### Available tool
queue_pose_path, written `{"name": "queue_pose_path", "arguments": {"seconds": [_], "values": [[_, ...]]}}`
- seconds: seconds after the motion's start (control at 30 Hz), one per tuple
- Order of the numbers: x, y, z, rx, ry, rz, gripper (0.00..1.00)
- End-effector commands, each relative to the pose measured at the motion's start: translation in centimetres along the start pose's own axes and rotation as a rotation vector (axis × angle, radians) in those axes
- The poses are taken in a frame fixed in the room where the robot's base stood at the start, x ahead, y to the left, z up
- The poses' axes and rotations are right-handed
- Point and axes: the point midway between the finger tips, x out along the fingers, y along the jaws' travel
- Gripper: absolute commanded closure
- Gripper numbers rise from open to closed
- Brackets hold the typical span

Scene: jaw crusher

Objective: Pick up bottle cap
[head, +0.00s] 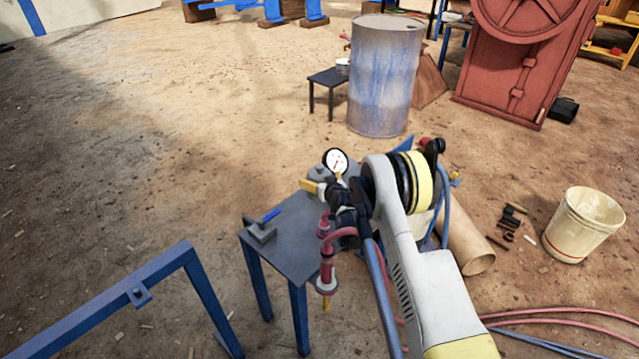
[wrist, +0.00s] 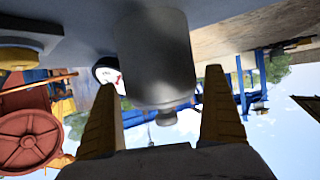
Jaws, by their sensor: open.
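In the wrist view, which shows the scene upside down, a grey bottle-like cylinder (wrist: 155,60) with a narrower neck (wrist: 170,112) stands on the dark table. I cannot make out a separate bottle cap for sure; the rounded neck end is the nearest match. My gripper (wrist: 160,86) is open, with one yellowish finger on each side of the cylinder and visible gaps to both. In the head view, my gripper (head: 314,184) is over the small dark table (head: 285,235), beside a grey rounded top (head: 319,172), mostly hidden by the arm.
A round pressure gauge (head: 335,161) is close beside my gripper. A dark tool with a blue handle (head: 262,227) lies on the table's left. A blue frame (head: 120,300) stands at front left; a barrel (head: 383,80) and white bucket (head: 582,225) stand beyond.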

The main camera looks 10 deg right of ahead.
Motion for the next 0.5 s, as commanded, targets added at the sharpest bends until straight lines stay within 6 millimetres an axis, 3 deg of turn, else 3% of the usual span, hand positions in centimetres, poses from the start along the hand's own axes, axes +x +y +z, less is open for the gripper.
{"name": "queue_pose_path", "arguments": {"seconds": [0.07,0.23,0.27,0.5], "values": [[-0.04,-0.01,-0.05,0.0,0.0,0.0,0.0],[-0.05,-0.01,-0.05,0.0,0.0,0.0,0.52],[-0.05,-0.01,-0.05,0.0,0.0,0.0,0.56],[-0.06,0.0,-0.1,0.0,0.001,0.0,0.56]]}}
